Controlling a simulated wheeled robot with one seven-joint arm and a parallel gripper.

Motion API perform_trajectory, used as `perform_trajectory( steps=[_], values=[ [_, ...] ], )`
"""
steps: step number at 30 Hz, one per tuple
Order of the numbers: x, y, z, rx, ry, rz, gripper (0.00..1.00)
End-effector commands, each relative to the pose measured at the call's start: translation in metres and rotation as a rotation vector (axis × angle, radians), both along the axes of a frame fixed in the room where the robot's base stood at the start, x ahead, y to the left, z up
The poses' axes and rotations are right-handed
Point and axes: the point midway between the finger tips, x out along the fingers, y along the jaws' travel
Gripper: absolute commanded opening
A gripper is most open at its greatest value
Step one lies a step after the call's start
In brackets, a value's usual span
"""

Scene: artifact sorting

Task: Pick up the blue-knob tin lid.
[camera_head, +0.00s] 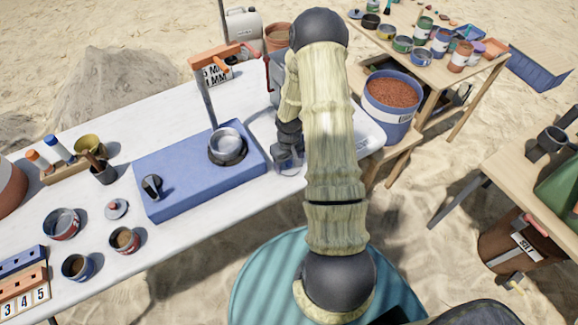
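I cannot make out a lid with a blue knob in this view. A small pale lid with a red knob (117,208) lies on the white table (165,112), left of the blue box. My arm reaches down over the table's right part and hides what is behind it. My gripper (289,163) is low, just right of the blue box, by the white tray (367,133). The fingers are small and partly blurred, so I cannot tell if they are open or hold anything.
The blue box (187,186) carries a dark knob and a round metal pan (227,143). Open tins (62,223) (124,240) (77,267) stand at the front left. A blue bucket (391,105) of reddish grains stands right of my arm.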

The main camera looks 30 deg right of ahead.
Motion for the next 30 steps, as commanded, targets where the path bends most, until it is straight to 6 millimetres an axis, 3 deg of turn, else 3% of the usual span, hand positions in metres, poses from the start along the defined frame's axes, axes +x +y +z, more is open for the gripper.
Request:
perform_trajectory(
  steps=[11, 16, 30],
  values=[
    [0.000, 0.000, 0.001, 0.000, 0.000, 0.000, 0.46],
    [0.001, -0.001, 0.010, -0.001, -0.002, -0.003, 0.46],
    [0.001, -0.001, 0.089, -0.002, -0.003, -0.002, 0.46]
  ],
)
